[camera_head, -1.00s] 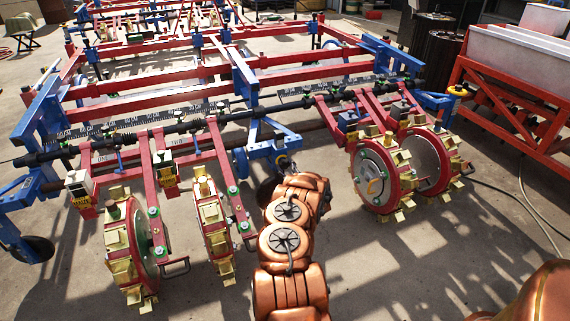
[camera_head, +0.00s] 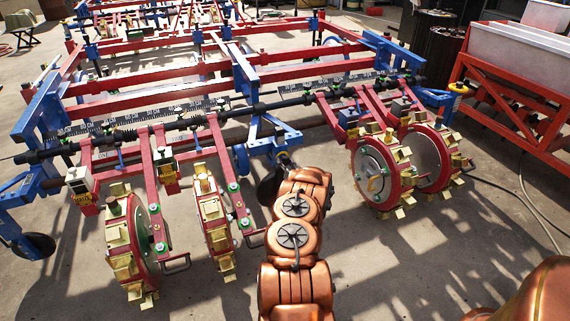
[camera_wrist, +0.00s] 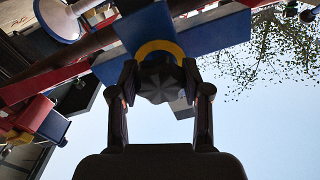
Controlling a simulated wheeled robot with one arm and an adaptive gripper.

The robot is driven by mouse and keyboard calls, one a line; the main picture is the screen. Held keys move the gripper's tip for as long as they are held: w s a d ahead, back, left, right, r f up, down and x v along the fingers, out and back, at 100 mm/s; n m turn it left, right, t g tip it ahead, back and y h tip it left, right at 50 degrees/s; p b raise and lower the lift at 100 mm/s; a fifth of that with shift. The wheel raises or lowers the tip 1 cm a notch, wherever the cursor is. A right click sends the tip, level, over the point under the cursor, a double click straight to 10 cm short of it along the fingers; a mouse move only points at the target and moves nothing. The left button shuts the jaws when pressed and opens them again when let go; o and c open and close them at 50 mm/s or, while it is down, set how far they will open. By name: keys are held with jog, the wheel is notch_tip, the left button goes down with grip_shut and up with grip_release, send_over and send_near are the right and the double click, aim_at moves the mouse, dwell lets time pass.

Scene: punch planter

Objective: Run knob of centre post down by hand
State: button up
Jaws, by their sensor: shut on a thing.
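In the wrist view, a dark faceted knob (camera_wrist: 160,86) sits between the two fingers of my gripper (camera_wrist: 159,72), with a finger pressed on each side. My gripper is shut on this knob. A yellow ring (camera_wrist: 160,46) shows just behind the knob, against the blue centre post (camera_wrist: 200,38). In the head view, the blue centre bracket (camera_head: 270,142) stands on the machine's front bar. My copper arm reaches up to it. The knob and my fingertips are mostly hidden there behind my wrist.
Toothed punch wheels stand at left (camera_head: 212,222) and right (camera_head: 378,178) of my arm. A red handle bar (camera_head: 236,205) passes close on the left. A red frame with a grey hopper (camera_head: 515,50) stands at far right. Bare concrete (camera_head: 400,270) lies in front.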

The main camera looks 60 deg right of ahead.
jog(key=shift+f+m, duration=0.1)
jog(key=shift+m, duration=0.8)
jog(key=shift+a, duration=0.1)
jog(key=o, duration=1.2)
jog(key=shift+c, duration=0.2)
jog(key=shift+s+a, duration=0.1)
jog(key=shift+s, duration=0.25)
jog(key=v, duration=1.1)
jog(key=shift+s+a, duration=0.1)
jog(key=shift+a, duration=0.05)
